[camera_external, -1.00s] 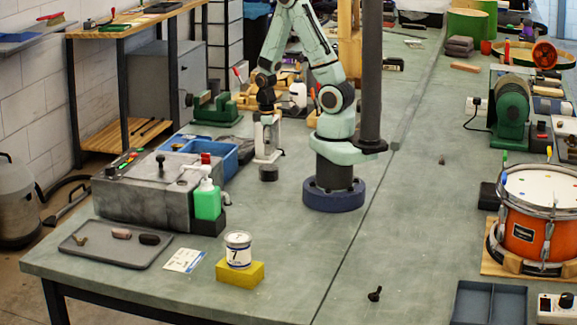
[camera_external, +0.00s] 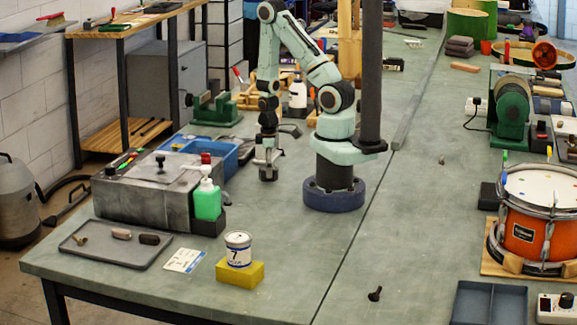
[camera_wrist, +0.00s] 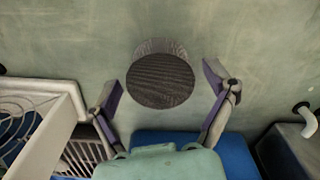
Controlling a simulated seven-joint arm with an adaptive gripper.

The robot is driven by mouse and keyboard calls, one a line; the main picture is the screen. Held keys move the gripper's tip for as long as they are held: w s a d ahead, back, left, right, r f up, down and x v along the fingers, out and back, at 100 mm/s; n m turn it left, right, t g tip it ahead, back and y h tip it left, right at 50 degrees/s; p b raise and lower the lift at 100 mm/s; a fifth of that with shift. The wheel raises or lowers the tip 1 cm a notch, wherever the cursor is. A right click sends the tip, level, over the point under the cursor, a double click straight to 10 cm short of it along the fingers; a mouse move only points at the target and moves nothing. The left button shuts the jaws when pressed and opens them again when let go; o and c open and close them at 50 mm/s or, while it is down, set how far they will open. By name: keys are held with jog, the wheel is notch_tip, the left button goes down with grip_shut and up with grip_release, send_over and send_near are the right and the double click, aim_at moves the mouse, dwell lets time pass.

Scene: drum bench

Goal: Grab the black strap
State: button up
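A small dark round piece with a ribbed top (camera_wrist: 160,80), likely the coiled black strap, lies on the green bench top. In the outside view the dark piece (camera_external: 268,174) is low on the bench, left of my arm's base, partly covered by the gripper. My gripper (camera_wrist: 163,79) is open in the wrist view, one finger on each side of the dark piece with gaps between. In the outside view my gripper (camera_external: 268,167) points down right at the piece; contact cannot be told.
A blue bin (camera_external: 222,155) stands close left of the gripper; its blue edge also shows in the wrist view. A grey control box (camera_external: 155,190) and green bottle (camera_external: 207,200) are nearer left. A white slotted rack (camera_wrist: 35,125) is at lower left.

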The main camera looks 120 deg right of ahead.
jog(key=c, duration=0.8)
jog(key=shift+r, duration=0.1)
